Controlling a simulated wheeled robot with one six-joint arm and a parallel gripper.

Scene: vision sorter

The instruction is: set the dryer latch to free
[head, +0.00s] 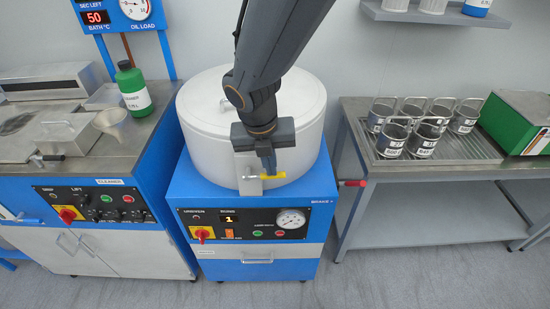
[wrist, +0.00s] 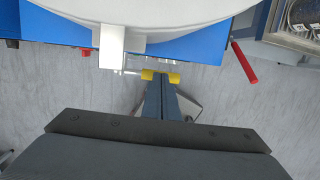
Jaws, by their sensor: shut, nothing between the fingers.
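The dryer is a white drum (head: 205,115) with a lid on a blue cabinet (head: 250,200). Its latch is a yellow handle (head: 275,176) on a metal bracket (head: 248,178) at the drum's front, lying about level and pointing right. In the wrist view the yellow handle (wrist: 173,78) shows on both sides of my fingertips. My gripper (head: 268,168) is shut and empty, pointing down at the yellow handle. My fingertips (wrist: 161,80) overlap the handle in the wrist view; whether they touch it, I cannot tell.
A red-handled brake lever (head: 351,183) sticks out at the cabinet's right. A cleaner unit (head: 95,205) with a green bottle (head: 131,84) and funnel (head: 112,122) stands left. A steel table (head: 358,110) at right carries several labelled cups (head: 393,138) and a green box (head: 515,120). Floor in front is clear.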

